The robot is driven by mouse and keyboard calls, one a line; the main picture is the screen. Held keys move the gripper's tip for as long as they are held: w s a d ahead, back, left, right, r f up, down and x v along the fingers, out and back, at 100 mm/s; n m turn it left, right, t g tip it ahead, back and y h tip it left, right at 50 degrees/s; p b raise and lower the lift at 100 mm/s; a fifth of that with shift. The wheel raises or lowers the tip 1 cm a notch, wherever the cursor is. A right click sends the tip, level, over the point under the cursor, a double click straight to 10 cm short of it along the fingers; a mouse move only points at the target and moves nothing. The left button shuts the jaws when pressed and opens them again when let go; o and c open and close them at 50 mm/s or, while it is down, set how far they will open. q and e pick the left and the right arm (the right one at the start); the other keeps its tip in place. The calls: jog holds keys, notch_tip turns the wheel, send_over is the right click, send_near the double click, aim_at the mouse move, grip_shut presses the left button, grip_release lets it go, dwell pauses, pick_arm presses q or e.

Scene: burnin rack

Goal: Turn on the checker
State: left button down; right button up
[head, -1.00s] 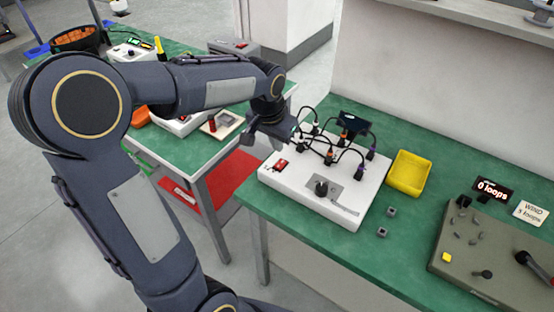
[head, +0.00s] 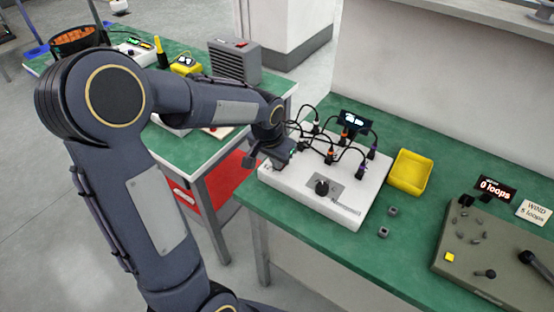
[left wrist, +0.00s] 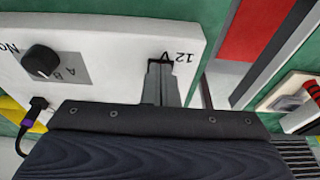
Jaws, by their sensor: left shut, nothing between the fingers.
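The checker (head: 300,185) is a white box on the green bench in the head view, with a black knob (head: 322,187), several plugged cables and a small dark display (head: 355,119) showing pale marks. My left gripper (head: 277,164) is shut and empty, low over the box's left corner, where it hides the red switch. In the left wrist view the shut fingers (left wrist: 163,82) point at the box beside the printed "12 V" and cover the switch there. I cannot tell whether they touch it. My right gripper is not in view.
A grey-green winder panel (head: 490,245) with a "0 loops" display is at right. A second green table (head: 210,150) stands behind my left arm.

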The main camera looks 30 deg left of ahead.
pick_arm(q)
jog(key=shift+w+d+r+p, duration=0.1)
jog(key=shift+w+r+p, duration=0.3)
jog(key=shift+w, duration=0.35)
jog(key=shift+r, duration=0.25)
jog(key=p+v, duration=0.4)
jog(key=shift+w+r, duration=0.3)
jog(key=shift+r, duration=0.15)
jog(key=s+r, duration=0.4)
jog(key=r, duration=0.3)
jog(key=shift+s+r+b, duration=0.25)
jog(key=shift+s+b, duration=0.15)
jog(key=shift+b, duration=0.05)
